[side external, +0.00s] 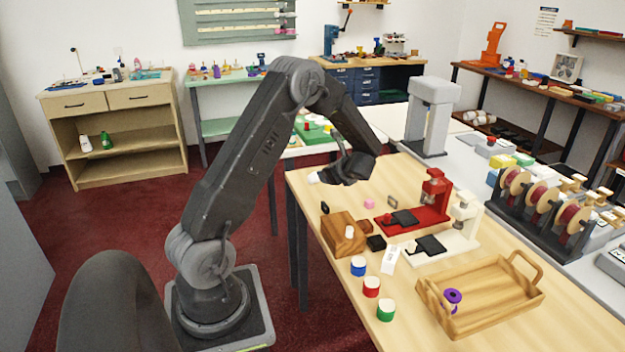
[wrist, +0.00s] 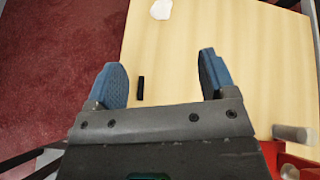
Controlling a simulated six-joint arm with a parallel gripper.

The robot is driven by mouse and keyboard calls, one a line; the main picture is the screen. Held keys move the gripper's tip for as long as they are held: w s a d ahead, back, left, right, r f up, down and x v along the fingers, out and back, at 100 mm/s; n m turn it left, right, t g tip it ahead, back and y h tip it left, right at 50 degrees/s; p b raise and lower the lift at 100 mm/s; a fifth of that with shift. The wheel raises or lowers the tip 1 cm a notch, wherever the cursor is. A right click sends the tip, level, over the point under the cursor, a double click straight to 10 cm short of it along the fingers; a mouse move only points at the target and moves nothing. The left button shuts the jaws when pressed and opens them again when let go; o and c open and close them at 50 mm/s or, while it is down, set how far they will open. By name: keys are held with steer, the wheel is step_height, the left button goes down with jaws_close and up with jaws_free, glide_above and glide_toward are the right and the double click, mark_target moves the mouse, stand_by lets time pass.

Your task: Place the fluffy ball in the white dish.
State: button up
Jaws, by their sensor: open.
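My gripper (side external: 338,177) hangs above the far left part of the wooden table in the side view. In the wrist view its two blue fingers (wrist: 161,75) are wide apart, with nothing between them but a small black bar on the table below. A small white item (side external: 314,179) shows beside the gripper in the side view, partly hidden by it. A white irregular shape (wrist: 161,9) lies near the table edge at the top of the wrist view. I cannot tell whether it is the dish.
The black bar (wrist: 141,90) lies below the gripper.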

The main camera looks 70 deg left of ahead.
mark_target(315, 175)
steer(key=a+f+m, duration=0.2)
steer(key=a+f, duration=0.1)
steer(key=a+f+m+y, duration=0.1)
steer(key=a+f+m, duration=0.1)
steer(key=a+f, duration=0.1)
steer(key=shift+a+f, duration=0.25)
steer(key=shift+f, duration=0.25)
steer(key=x, duration=0.8)
steer(key=shift+x, duration=2.85)
steer(key=shift+w, duration=0.1)
steer(key=c, duration=1)
steer(key=shift+r, duration=0.15)
steer(key=shift+c, duration=0.2)
